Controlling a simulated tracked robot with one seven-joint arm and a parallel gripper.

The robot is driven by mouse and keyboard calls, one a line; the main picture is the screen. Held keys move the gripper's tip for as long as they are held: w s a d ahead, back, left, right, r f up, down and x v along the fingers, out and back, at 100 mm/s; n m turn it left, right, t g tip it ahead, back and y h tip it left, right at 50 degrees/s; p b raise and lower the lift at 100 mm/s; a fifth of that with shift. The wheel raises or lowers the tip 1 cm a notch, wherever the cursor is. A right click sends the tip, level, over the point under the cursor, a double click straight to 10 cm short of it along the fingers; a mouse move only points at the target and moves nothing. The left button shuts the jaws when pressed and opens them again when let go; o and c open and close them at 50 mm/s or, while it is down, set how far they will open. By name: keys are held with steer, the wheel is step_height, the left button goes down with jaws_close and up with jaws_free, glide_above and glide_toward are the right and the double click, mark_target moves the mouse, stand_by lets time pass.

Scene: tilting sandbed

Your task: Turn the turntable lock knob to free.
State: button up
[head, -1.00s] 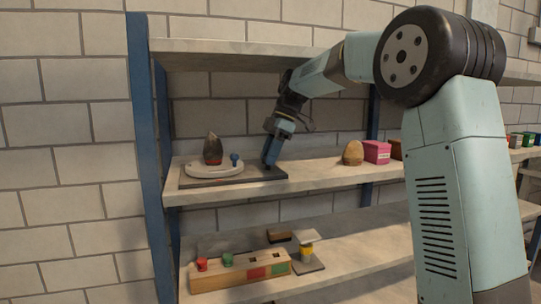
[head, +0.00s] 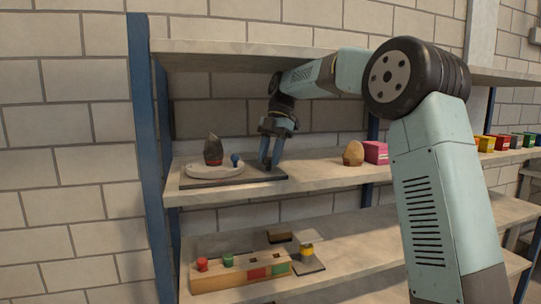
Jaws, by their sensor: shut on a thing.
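The turntable is a pale round disc (head: 228,172) on a dark base plate (head: 250,181), on the middle shelf at the left. A dark pointed stone-like piece with a red band (head: 213,151) stands on the disc, and a small blue ball-topped peg (head: 236,160) is at its right edge. My gripper (head: 269,166) points down at the right end of the base plate, right of the disc. Its two fingers are close together, shut on the lock knob, which is small and mostly hidden between the fingertips. The knob's setting cannot be read.
A tan egg-shaped object (head: 353,154) and a pink box (head: 375,152) are to the right on the same shelf. A blue upright (head: 149,160) stands at the left, and the top shelf (head: 250,56) is above. A wooden block with coloured pegs (head: 240,274) sits below.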

steer(key=shift+w, duration=0.1)
stand_by(0.3)
steer(key=o, duration=1)
steer(key=shift+o, duration=0.2)
steer(key=shift+w+d+r, duration=0.1)
steer(key=shift+w+r, duration=0.05)
steer(key=shift+r, duration=0.1)
steer(key=w+d, duration=0.2)
steer(key=w, duration=0.1)
steer(key=w+d, duration=0.5)
steer(key=w, duration=0.1)
steer(key=shift+w+d+r, duration=0.2)
steer(key=shift+w, duration=0.15)
